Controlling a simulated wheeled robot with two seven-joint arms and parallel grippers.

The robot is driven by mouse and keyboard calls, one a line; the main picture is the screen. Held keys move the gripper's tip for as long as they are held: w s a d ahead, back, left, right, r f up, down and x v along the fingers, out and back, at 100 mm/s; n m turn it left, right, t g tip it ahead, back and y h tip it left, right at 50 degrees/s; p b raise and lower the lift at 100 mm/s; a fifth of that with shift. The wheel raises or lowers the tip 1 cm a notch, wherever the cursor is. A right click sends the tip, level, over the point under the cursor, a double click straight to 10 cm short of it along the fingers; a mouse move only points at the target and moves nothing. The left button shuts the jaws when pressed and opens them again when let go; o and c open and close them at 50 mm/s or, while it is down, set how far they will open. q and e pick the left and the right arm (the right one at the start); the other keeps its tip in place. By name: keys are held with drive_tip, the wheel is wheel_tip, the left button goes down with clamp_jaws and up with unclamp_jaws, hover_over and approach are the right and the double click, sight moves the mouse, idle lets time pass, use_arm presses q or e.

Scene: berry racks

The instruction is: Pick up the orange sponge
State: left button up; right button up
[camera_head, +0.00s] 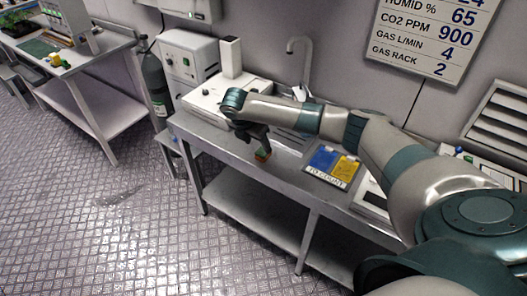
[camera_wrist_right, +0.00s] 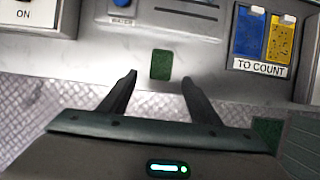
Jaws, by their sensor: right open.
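A small block with a green top and an orange side, which fits the orange sponge (camera_head: 262,156), lies near the front edge of the metal bench (camera_head: 232,160). In the right wrist view the sponge (camera_wrist_right: 161,64) shows only its green top. My right gripper (camera_head: 256,141) is above the sponge, pointing down at it. In the wrist view its two fingers (camera_wrist_right: 159,78) are apart, with nothing between them, and the sponge shows just past the tips, roughly centred. I cannot tell the remaining height gap. My left gripper is not in view.
A blue and yellow tray labelled TO COUNT (camera_head: 331,167) sits right of the sponge. Behind are a sink tap (camera_head: 300,55) and white equipment (camera_head: 190,62). A gas cylinder (camera_head: 154,85) stands left of the bench. Bare bench lies around the sponge.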

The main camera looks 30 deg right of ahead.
sight(263, 152)
drive_tip(key=shift+x, duration=0.75)
drive_tip(key=shift+d+f+p, duration=0.15)
drive_tip(key=shift+f+p, duration=0.05)
drive_tip(key=shift+p, duration=0.15)
drive_tip(key=p+x, duration=0.1)
drive_tip(key=x, duration=0.2)
drive_tip(key=shift+d+f+p, duration=0.25)
drive_tip(key=shift+f+p, duration=0.05)
drive_tip(key=shift+f, duration=0.05)
drive_tip(key=shift+w+d+f, duration=0.15)
drive_tip(key=shift+f, duration=0.25)
drive_tip(key=c, duration=1.1)
